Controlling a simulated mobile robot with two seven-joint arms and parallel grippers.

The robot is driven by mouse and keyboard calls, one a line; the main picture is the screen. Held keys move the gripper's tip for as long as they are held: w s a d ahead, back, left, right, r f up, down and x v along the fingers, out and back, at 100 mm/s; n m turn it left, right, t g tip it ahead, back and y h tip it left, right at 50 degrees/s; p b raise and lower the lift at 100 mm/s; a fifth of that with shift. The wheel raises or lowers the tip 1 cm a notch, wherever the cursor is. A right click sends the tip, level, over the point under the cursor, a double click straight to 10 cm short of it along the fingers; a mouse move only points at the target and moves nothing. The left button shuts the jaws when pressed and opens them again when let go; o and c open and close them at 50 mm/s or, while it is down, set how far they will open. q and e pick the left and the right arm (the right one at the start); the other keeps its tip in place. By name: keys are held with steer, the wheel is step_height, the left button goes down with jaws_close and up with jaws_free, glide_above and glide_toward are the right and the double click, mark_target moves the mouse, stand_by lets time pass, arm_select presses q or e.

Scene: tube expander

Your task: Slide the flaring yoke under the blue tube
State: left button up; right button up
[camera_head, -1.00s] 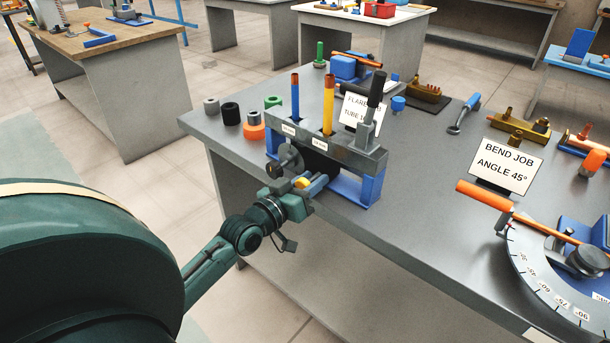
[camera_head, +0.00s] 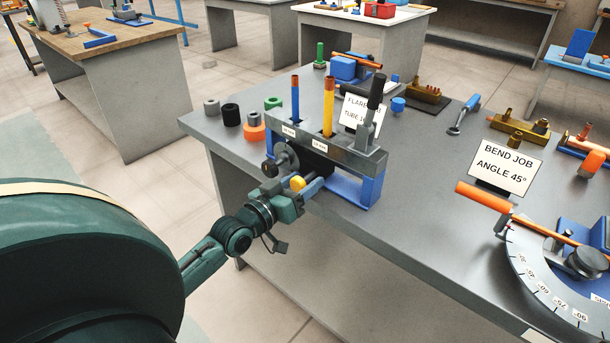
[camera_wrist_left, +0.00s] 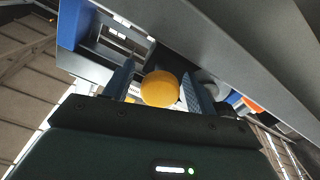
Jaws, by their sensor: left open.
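The blue tube (camera_head: 296,98) stands upright in the left part of the grey clamping bar (camera_head: 345,155), its copper-coloured top showing. The flaring yoke (camera_head: 282,160) seems to be the dark part with a grey disc low at the bar's front left, below the blue tube. Its body is partly hidden by the bar and my gripper. My left gripper (camera_head: 306,186) is at the bench edge in front of the bar, fingers apart. A yellow-orange knob (camera_head: 298,183) lies between the fingers; in the left wrist view the knob (camera_wrist_left: 160,88) fills much of the gap. My right gripper is out of view.
A yellow tube (camera_head: 328,105) stands right of the blue one, and a black-handled lever (camera_head: 374,95) rises at the bar's right end. Blue legs (camera_head: 358,188) carry the bar. Several rings, including an orange one (camera_head: 254,131), stand to the left. A job sign (camera_head: 362,112) is behind.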

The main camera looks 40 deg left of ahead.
arm_select(q)
steer(key=shift+s+a+p, duration=0.2)
steer(key=shift+s+p, duration=0.8)
steer(key=shift+s, duration=1.9)
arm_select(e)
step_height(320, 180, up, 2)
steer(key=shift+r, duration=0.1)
